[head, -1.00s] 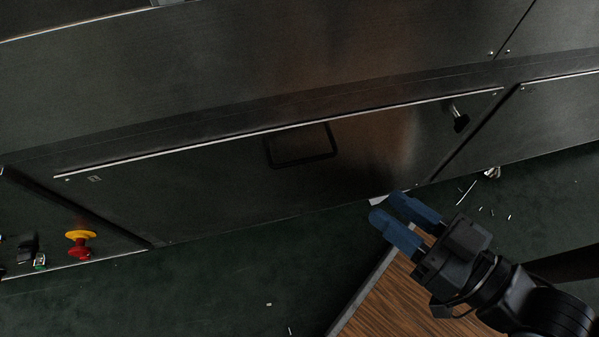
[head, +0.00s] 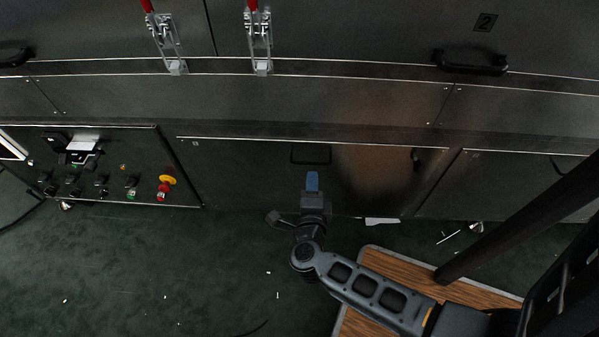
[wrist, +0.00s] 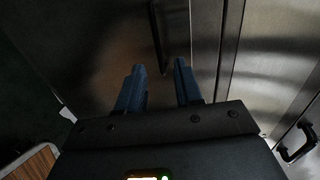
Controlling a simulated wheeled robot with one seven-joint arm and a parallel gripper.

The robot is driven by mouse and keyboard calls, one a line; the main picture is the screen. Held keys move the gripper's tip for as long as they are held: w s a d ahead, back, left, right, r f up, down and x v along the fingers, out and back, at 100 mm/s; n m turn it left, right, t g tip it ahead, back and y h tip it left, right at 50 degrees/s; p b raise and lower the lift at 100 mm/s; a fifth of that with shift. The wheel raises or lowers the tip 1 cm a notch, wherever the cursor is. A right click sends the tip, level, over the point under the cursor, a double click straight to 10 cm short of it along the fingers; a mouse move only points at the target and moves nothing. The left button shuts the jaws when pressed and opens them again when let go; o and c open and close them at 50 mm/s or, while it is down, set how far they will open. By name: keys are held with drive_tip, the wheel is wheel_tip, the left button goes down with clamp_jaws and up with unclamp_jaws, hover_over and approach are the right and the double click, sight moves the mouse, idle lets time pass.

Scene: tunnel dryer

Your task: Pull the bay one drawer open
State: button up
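The drawer front (head: 250,180) is a wide dark steel panel low on the dryer in the head view, and it looks shut. Its black bar handle (head: 311,161) is near the top middle of the panel. My gripper (head: 312,174) is in front of the panel, just below the handle in the picture, with blue fingers pointing at it. In the wrist view the two fingers (wrist: 159,72) are apart with nothing between them. The handle (wrist: 156,38) shows just beyond the fingertips, roughly in line with the gap; contact is not visible.
A dark knob (head: 415,158) is at the panel's upper right. A control panel with a yellow-and-red button (head: 164,187) is at left. Red-handled clamps (head: 259,40) and a black handle (head: 470,62) are above. A wood-topped platform (head: 385,262) stands at lower right.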

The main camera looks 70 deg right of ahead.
sight(311, 141)
drive_tip(key=b+x, duration=0.1)
drive_tip(key=x, duration=0.6)
drive_tip(key=shift+w+d+f, duration=0.15)
drive_tip(key=shift+d+f, duration=0.05)
clamp_jaws()
idle(1.4)
